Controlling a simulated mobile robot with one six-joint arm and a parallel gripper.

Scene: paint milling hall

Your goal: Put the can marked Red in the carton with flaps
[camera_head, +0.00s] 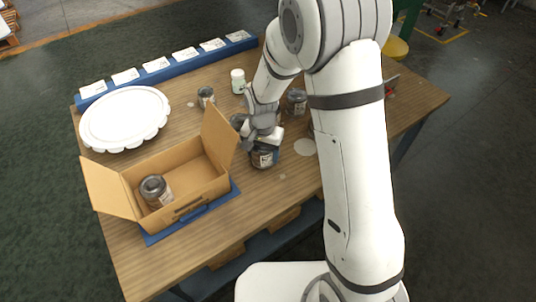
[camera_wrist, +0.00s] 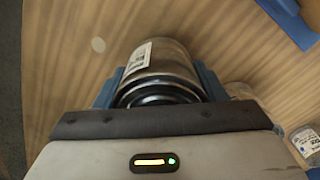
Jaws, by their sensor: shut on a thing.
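My gripper (camera_head: 270,143) is shut on a metal can (camera_head: 263,159) with a white label, to the right of the open carton. In the wrist view the same can (camera_wrist: 160,65) sits between the blue fingers (camera_wrist: 158,84); its label is turned aside and I cannot read its word. In the head view I cannot tell whether the can touches the table. The carton with flaps (camera_head: 188,207) stands open at the front left, its flaps spread outward. Another labelled can (camera_head: 155,191) stands inside it at the left end.
The carton stands on a blue mat (camera_head: 148,236). A white scalloped disc (camera_head: 124,117) lies behind it. A blue rail (camera_head: 170,69) with white cards runs along the back edge. A white-lidded jar (camera_head: 238,80) and other cans (camera_head: 206,97), (camera_head: 297,101) stand near my arm.

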